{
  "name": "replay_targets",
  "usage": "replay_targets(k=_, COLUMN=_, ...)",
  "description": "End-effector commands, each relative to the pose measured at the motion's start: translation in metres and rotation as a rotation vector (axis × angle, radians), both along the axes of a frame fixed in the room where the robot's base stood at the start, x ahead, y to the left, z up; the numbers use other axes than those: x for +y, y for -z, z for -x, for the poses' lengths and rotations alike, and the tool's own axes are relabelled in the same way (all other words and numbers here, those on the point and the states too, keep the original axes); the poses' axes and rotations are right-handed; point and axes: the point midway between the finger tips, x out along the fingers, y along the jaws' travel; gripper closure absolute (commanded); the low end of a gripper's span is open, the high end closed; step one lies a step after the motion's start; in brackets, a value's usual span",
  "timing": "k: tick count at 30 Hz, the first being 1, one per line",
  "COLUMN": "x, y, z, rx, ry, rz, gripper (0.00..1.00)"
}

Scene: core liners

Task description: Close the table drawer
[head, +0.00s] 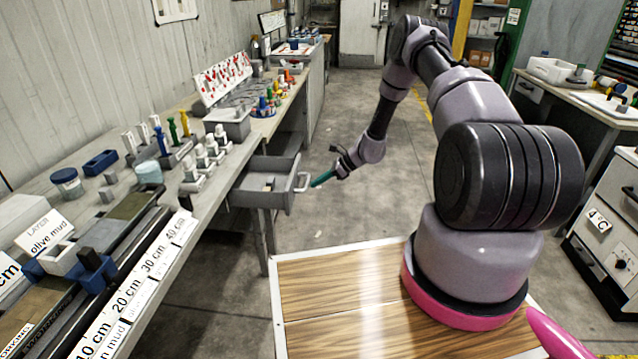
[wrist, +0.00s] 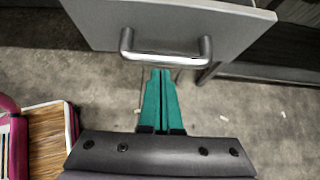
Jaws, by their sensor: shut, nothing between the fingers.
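The grey table drawer (head: 262,196) stands pulled out from under the left workbench, with a few small items inside. Its pale bar handle (head: 304,181) is on the front face. In the wrist view the drawer front (wrist: 180,25) fills the top, and the metal handle (wrist: 165,57) juts toward my gripper. My gripper (head: 316,183) is shut and empty, its teal fingers pointing at the handle from the right. In the wrist view the fingertips (wrist: 160,72) lie close together just below the handle bar. I cannot tell whether they touch it.
The left workbench (head: 115,215) carries a long core tray, small bottles, racks and labelled strips. My wood-topped base is below. A bench with a white bin (head: 556,71) and a cabinet (head: 603,225) stand at right. The floor (head: 345,215) beside the drawer is clear.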

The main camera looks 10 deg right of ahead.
Motion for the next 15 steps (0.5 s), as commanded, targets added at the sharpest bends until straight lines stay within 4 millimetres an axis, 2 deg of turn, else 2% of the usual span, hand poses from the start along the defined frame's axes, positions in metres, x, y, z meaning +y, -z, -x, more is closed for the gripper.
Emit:
replay_targets(k=5, x=0.006, y=0.0, z=-0.001, rx=0.0, ry=-0.001, rz=0.0, gripper=1.0)
replay_targets(k=8, x=0.016, y=0.0, z=-0.004, rx=-0.001, ry=-0.003, rz=-0.001, gripper=1.0)
replay_targets(k=15, x=0.063, y=0.0, z=-0.019, rx=-0.001, ry=-0.005, rz=-0.003, gripper=1.0)
